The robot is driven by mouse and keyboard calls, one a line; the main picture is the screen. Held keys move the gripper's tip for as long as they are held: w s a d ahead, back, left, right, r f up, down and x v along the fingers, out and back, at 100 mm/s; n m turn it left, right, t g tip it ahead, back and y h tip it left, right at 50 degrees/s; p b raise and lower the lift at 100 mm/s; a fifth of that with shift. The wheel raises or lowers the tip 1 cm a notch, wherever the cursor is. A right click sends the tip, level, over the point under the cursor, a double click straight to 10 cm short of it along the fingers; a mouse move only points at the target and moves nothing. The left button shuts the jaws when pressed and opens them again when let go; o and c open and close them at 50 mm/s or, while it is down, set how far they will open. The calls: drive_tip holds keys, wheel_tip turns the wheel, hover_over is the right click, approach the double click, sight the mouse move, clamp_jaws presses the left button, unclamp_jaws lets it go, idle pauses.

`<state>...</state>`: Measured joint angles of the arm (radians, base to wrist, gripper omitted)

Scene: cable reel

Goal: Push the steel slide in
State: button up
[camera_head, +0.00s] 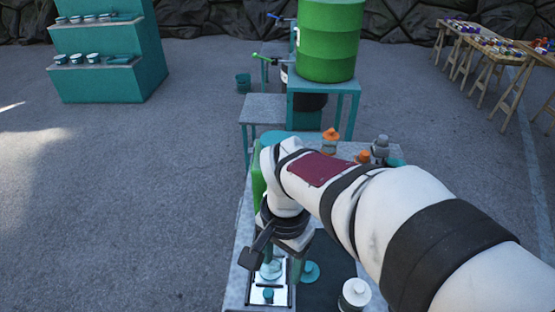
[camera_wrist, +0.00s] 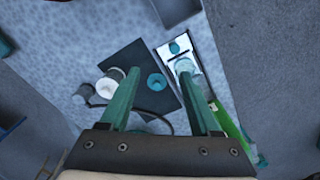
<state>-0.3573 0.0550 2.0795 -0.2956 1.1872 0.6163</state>
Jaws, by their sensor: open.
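The steel slide (camera_head: 282,296) looks like a bright flat plate at the near end of the bench, with a teal knob (camera_head: 268,294) on it. In the wrist view the bright plate (camera_wrist: 189,52) lies past my right fingertip, its knob (camera_wrist: 175,47) near the far end. A clear, pale round piece (camera_wrist: 184,65) sits by the plate near that fingertip. My gripper (camera_wrist: 158,75) is open and empty, with two teal fingers pointing down over the bench. I cannot tell whether a finger touches the slide. My arm hides part of the bench in the head view.
A dark mat holds a teal ring-shaped piece (camera_wrist: 157,82) and a white lidded jar (camera_head: 355,293). A green part (camera_wrist: 228,125) runs beside the plate. Orange-topped containers (camera_head: 331,135) stand farther back. A green drum (camera_head: 328,40) stands beyond on a teal stand.

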sight(268, 292)
drive_tip(key=w+a+f, duration=0.1)
drive_tip(key=f, duration=0.4)
drive_tip(key=a+f, duration=0.1)
drive_tip(key=f, duration=0.5)
drive_tip(key=w+a+f, duration=0.1)
drive_tip(key=f, duration=0.5)
drive_tip(key=shift+w+f, duration=0.25)
drive_tip(key=shift+w, duration=0.05)
drive_tip(key=shift+c, duration=0.2)
clamp_jaws()
